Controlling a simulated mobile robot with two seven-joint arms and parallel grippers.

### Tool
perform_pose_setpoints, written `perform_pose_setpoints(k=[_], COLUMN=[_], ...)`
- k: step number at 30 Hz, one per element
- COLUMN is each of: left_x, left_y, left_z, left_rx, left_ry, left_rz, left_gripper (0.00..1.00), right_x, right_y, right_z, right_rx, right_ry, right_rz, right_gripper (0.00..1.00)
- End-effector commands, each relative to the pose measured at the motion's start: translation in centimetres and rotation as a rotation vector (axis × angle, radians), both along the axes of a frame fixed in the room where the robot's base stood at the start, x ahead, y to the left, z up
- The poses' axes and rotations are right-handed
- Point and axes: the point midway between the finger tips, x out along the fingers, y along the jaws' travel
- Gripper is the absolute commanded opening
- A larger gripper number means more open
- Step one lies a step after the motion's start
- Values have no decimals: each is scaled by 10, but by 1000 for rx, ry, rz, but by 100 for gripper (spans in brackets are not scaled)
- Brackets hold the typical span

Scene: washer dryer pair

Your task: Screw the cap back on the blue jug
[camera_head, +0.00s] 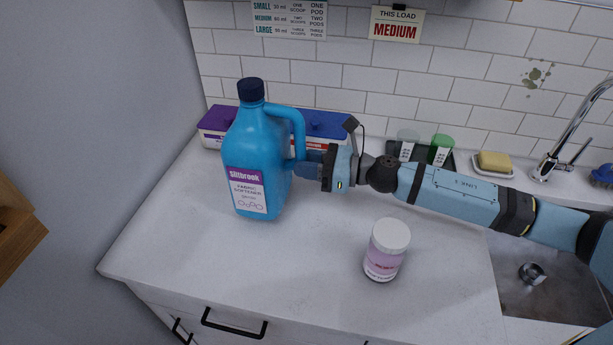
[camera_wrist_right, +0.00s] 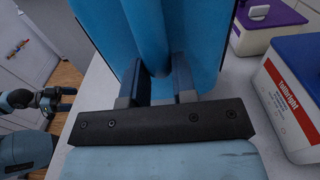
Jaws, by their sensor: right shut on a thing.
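The blue jug (camera_head: 262,165) stands upright on the white counter, with a label reading fabric softener. A dark navy cap (camera_head: 250,90) sits on its neck; I cannot tell whether it is screwed tight. My right gripper (camera_head: 308,167) comes in from the right and is shut on the jug's handle. The right wrist view shows its two fingers (camera_wrist_right: 160,88) either side of the blue handle. My left gripper (camera_wrist_right: 66,97) shows only in the right wrist view, small at the left, its fingers apart and empty, away from the jug.
A white-lidded jar (camera_head: 386,252) stands at the front of the counter (camera_head: 310,270). Boxes with purple (camera_head: 222,117) and blue (camera_head: 326,125) lids stand behind the jug. Lidded containers (camera_head: 440,150), a soap dish (camera_head: 493,166) and the sink (camera_head: 540,270) lie right. The front-left counter is clear.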

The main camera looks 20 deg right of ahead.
Motion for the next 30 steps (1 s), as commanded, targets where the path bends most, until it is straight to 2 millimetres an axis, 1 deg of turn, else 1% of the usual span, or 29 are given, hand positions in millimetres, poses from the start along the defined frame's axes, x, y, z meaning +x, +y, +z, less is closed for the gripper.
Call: perform_pose_setpoints(k=[2,6,9,18,22,23,24,25,26,30], left_x=[0,-1,-1,-1,-1,0,0,0,0,0], left_y=[0,0,0,-1,-1,-1,-1,-1,-1,-1], left_z=[-2,-5,-5,-5,-10,-8,-8,-8,-8,-7], left_rx=[0,0,-2,-2,-4,-5,-4,-4,-4,-5], left_ry=[2,5,8,9,10,11,13,13,13,12], left_rz=[0,1,1,2,3,2,2,2,2,2], left_gripper=[78,78,78,78,78,78,78,78,78,78], right_x=[0,0,0,0,0,0,0,0,0,0], right_y=[0,0,0,0,0,0,0,0,0,0], right_z=[-6,-28,-36,-37,-42,-42,-41,-41,-41,-41], right_rx=[2,3,3,2,2,1,1,1,1,1], right_ry=[2,4,1,-1,-1,1,1,1,1,1], right_rz=[-1,-1,-1,0,0,-1,-1,-1,-1,-1], right_gripper=[0,0,0,0,0,30,39,46,51,51])
